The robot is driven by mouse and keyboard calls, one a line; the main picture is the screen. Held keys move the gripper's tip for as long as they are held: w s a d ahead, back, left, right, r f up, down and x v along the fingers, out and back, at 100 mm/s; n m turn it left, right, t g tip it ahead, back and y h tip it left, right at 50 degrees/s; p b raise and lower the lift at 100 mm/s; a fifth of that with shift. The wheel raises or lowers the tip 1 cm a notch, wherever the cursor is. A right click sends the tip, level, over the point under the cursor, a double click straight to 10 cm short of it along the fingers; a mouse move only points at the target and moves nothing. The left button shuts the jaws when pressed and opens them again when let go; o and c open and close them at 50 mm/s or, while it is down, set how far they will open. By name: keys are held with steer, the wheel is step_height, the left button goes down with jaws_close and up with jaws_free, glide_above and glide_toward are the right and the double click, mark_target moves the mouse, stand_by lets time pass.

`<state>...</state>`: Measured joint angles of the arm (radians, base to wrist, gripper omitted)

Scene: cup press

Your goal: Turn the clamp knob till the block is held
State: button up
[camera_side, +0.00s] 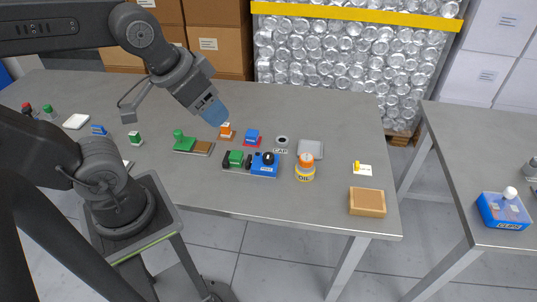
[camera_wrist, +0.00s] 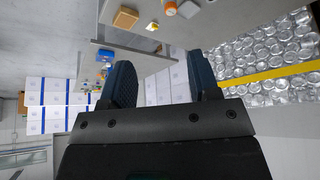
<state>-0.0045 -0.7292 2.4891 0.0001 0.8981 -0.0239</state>
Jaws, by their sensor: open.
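The clamp (camera_side: 264,170) sits mid-table in the side view, with a blue body and a black knob (camera_side: 269,157) on top. A green block (camera_side: 236,157) stands at the clamp's left part, by its dark jaws; whether the jaws touch it is too small to tell. My gripper (camera_side: 212,110) is raised above the table, up and left of the clamp and apart from it. In the wrist view my gripper (camera_wrist: 163,82) is open, its two dark fingers spread with nothing between them. The clamp cannot be made out in the wrist view.
An orange-capped oil bottle (camera_side: 305,170) stands right of the clamp, near a grey ring (camera_side: 282,140) and a grey pad (camera_side: 310,149). Left are a green-handled piece (camera_side: 184,143) and an orange piece (camera_side: 226,131). A wooden box (camera_side: 367,202) sits at the front right.

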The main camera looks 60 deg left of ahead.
steer(key=shift+o, duration=0.4)
steer(key=w+a+f+n+g, duration=0.1)
steer(key=w+a+n, duration=0.1)
steer(key=w+n, duration=0.2)
steer(key=shift+w+f+g, duration=0.2)
steer(key=shift+w+g, duration=0.1)
steer(key=shift+w, duration=0.8)
steer(key=n+g, duration=0.4)
steer(key=n, duration=1)
glide_above(268, 155)
step_height(268, 155, down, 18)
step_height(268, 155, down, 13)
steer(key=shift+r, duration=0.1)
steer(key=shift+c, duration=0.3)
steer(key=c, duration=0.9)
